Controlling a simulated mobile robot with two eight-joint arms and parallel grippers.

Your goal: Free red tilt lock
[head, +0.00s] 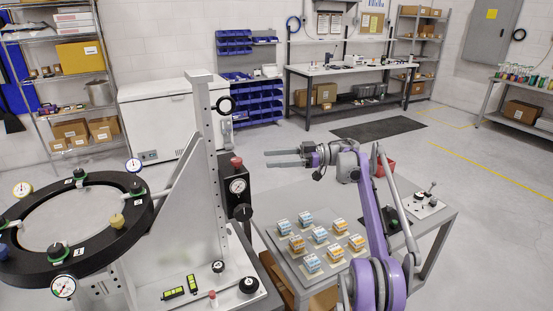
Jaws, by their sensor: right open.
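The mirror fixture's black ring (140,222) lies at the left, with green-based and yellow knobs around it. A grey upright plate (203,150) stands beside it. A red knob (236,162), which looks like the tilt lock, sits above a dial on a black block at the plate's right side. A smaller red-topped knob (212,296) stands on the fixture's base. My right gripper (267,158) is open and empty, with its fingers pointing left towards the upper red knob. A gap shows between fingertips and knob; its depth is unclear. My left gripper is out of view.
A grey table (435,213) under my right arm bears a tray (285,262) of several small blue and orange boxes and a small lever device (428,200). A red object (386,168) is partly hidden behind my arm. A black ring handle (226,105) juts from the upright.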

